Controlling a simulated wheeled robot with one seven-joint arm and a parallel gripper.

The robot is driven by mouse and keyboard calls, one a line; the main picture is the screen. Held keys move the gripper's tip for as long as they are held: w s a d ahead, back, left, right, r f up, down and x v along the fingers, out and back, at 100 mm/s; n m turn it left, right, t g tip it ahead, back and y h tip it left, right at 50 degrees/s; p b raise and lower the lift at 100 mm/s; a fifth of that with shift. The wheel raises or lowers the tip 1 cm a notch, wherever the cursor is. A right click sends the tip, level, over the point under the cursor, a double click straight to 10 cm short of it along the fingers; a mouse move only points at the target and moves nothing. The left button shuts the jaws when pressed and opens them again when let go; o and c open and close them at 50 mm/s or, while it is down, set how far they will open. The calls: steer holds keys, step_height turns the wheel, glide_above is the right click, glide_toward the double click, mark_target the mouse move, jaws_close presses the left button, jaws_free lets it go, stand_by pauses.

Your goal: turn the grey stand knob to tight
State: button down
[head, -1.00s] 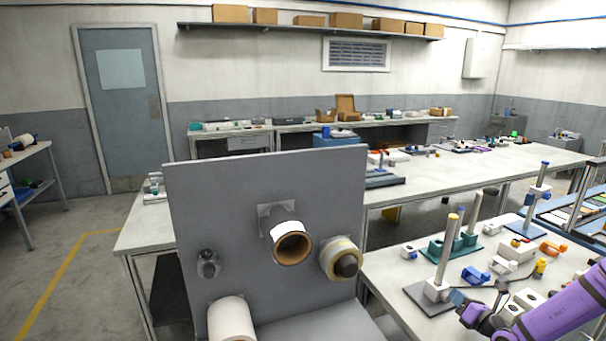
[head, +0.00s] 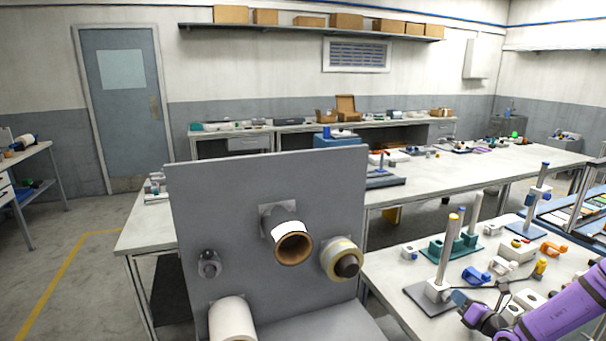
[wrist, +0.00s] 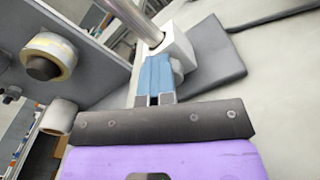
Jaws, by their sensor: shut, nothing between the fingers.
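The grey stand is a dark grey base plate (head: 424,299) with a white block (head: 437,289) and an upright metal post (head: 448,251), on the near right bench. In the wrist view the white block (wrist: 180,45) and the post (wrist: 133,22) are just beyond my fingers. My gripper (head: 460,297) is low beside the block, on its right. In the wrist view my gripper (wrist: 155,75) shows blue fingers shut together and empty, pointing at the block.
A grey upright panel (head: 240,190) with several rolls and a tan core (head: 293,248) stands left of the stand. A teal stand (head: 452,247), a blue clamp (head: 476,275) and an orange part (head: 553,248) lie on the bench behind and to the right.

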steer(key=shift+w+d, duration=0.3)
steer(key=shift+w, duration=0.4)
steer(key=shift+d+f, duration=0.1)
steer(key=shift+w+d+r, duration=0.2)
steer(key=shift+d+r, duration=0.05)
steer(key=shift+r, duration=0.05)
steer(key=shift+s+d+f, duration=0.1)
steer(key=shift+s+d, duration=0.25)
steer(key=v, duration=0.4)
steer(key=shift+s+f, duration=0.2)
steer(key=shift+s, duration=0.05)
steer(key=shift+s+d, duration=0.1)
steer(key=shift+s, duration=0.25)
